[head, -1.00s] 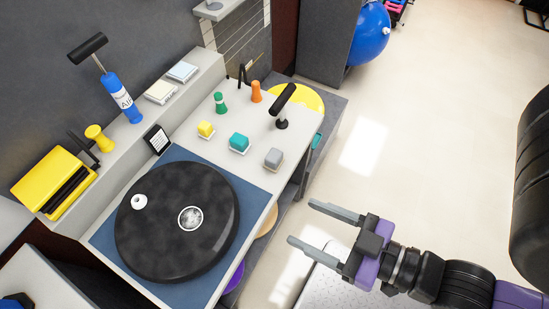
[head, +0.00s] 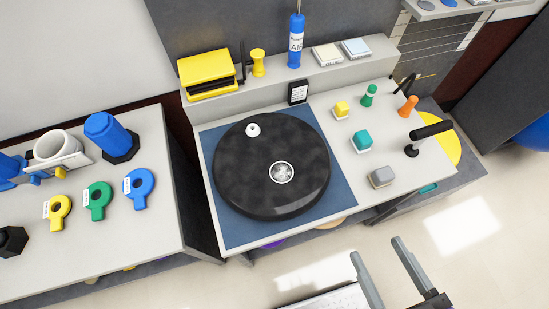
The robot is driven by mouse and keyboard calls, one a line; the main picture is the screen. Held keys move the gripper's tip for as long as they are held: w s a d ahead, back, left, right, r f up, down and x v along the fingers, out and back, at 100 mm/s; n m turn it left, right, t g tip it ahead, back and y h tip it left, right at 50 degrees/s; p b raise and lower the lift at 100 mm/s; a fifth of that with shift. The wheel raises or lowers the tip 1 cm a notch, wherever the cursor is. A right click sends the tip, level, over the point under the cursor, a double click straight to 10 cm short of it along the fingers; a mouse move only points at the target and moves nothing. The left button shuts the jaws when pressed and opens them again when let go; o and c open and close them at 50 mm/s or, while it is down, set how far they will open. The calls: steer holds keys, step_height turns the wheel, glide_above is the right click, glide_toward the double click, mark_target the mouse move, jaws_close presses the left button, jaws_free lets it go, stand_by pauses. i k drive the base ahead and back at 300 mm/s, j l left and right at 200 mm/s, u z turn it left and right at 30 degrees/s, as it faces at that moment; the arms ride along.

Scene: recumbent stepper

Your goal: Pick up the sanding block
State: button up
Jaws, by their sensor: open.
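A black turntable (head: 240,185) on a blue mat (head: 338,205) fills the worktop's left part. A black-handled tool (head: 431,131) and orange (head: 408,106) and green (head: 369,95) pegs stand near the blocks. A second table (head: 150,237) with coloured rings is at left.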

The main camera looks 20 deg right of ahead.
mark_target(382, 177)
steer(key=z, duration=1.3)
steer(key=k+l+u, duration=0.15)
steer(key=u, duration=0.3)
steer(key=k+l+u, duration=0.15)
steer(key=u, duration=0.3)
steer(key=i+j, duration=0.1)
steer(key=j, duration=0.35)
steer(key=i+j+z, duration=0.1)
steer(key=j, duration=0.35)
steer(key=j+z, duration=0.1)
steer(key=j, duration=0.35)
steer(key=i, duration=0.05)
